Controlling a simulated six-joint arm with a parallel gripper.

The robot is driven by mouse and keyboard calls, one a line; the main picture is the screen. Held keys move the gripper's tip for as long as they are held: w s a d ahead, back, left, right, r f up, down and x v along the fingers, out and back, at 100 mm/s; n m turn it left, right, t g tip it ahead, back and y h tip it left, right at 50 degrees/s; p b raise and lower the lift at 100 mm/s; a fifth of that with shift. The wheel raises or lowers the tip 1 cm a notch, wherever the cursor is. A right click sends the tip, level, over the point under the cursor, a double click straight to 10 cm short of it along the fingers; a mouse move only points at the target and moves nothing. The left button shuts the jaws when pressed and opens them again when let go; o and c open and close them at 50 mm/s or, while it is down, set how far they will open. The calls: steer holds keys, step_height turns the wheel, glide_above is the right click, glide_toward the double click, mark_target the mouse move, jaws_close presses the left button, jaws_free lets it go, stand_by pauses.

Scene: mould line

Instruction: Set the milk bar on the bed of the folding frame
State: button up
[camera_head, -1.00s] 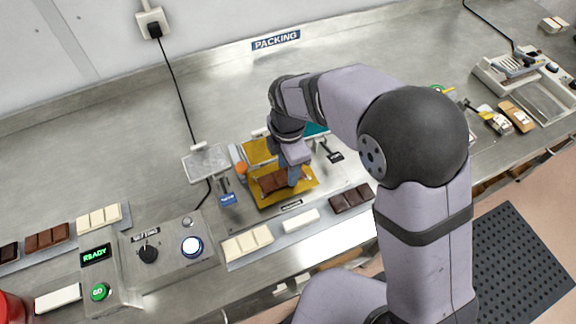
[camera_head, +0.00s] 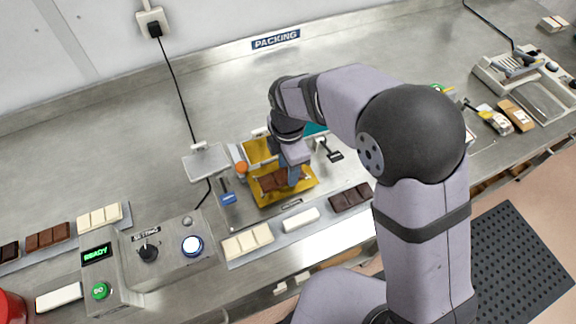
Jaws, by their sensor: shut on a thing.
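The milk bar (camera_head: 270,184), a mid-brown segmented bar, lies at the gold wrapper sheet (camera_head: 264,200) on the bed of the folding frame (camera_head: 240,212). My gripper (camera_head: 290,184) points down at the bar's right part and is shut on it. The fingertips are small and partly hidden by the wrist. I cannot tell whether the bar rests fully on the sheet. A raised gold part (camera_head: 258,150) stands behind the bar.
A dark bar (camera_head: 350,197), a white block (camera_head: 300,220) and a cream bar (camera_head: 247,241) lie on a strip in front of the frame. A control box (camera_head: 165,245) stands at left. A grey plate (camera_head: 206,163) and a blue-tagged lever (camera_head: 228,198) flank the frame.

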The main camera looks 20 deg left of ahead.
stand_by(0.4)
steer(key=o, duration=1.1)
steer(key=shift+o, duration=0.2)
steer(key=shift+r+b, duration=0.95)
steer(key=shift+r, duration=2.65)
